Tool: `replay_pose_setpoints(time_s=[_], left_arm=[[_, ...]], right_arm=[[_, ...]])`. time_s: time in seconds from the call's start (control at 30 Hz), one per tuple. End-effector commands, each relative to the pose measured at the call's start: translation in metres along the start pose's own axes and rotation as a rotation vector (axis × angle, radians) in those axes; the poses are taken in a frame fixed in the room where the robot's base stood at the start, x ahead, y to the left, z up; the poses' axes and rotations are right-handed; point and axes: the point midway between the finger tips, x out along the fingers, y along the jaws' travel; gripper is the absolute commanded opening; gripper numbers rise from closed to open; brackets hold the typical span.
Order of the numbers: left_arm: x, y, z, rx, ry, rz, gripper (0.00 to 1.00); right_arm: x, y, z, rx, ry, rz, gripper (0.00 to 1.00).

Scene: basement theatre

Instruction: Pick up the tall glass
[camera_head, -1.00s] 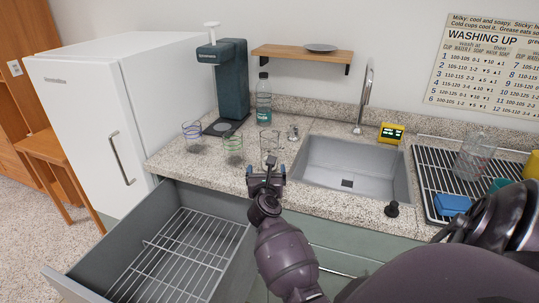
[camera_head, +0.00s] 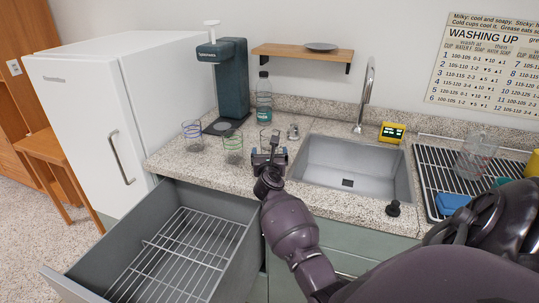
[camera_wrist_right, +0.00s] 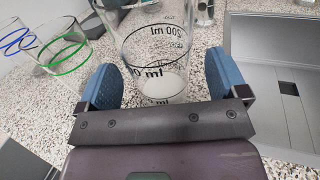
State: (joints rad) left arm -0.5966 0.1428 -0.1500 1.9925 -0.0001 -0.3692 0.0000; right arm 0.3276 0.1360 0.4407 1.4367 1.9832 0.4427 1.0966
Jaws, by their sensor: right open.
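A clear glass with black ml markings stands upright on the granite counter; it shows partly behind my right gripper in the head view (camera_head: 265,136) and large in the right wrist view (camera_wrist_right: 155,45). My right gripper (camera_head: 268,155) is open, its blue-padded fingers (camera_wrist_right: 160,82) on either side of the glass's lower part. Small gaps seem to show between pads and glass. A green-ringed glass (camera_head: 232,149) and a blue-ringed glass (camera_head: 192,136) stand to its left. I cannot tell by name which one is the tall glass. My left gripper is not in view.
A sink (camera_head: 355,165) lies right of the gripper, with a drying rack (camera_head: 430,170) beyond it. An open drawer (camera_head: 90,258) juts out at front left. A bottle (camera_head: 264,100) and a dark drinks machine (camera_head: 232,85) stand behind the glasses.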

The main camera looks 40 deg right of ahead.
Motion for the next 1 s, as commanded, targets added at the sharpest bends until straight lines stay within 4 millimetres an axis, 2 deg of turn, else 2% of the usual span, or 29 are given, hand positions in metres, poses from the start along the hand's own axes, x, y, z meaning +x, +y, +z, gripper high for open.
replay_pose_setpoints(time_s=[0.07,0.5,1.0], left_arm=[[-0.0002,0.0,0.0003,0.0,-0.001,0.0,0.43],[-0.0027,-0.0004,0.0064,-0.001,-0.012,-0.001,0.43],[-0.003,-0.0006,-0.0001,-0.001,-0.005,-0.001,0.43]], right_arm=[[-0.0001,-0.0001,0.0002,0.0,0.0,0.0,0.92],[-0.0002,0.0001,0.0012,0.0,-0.002,0.0,0.28],[-0.0001,-0.0002,0.0078,0.001,-0.003,0.0,0.28]])
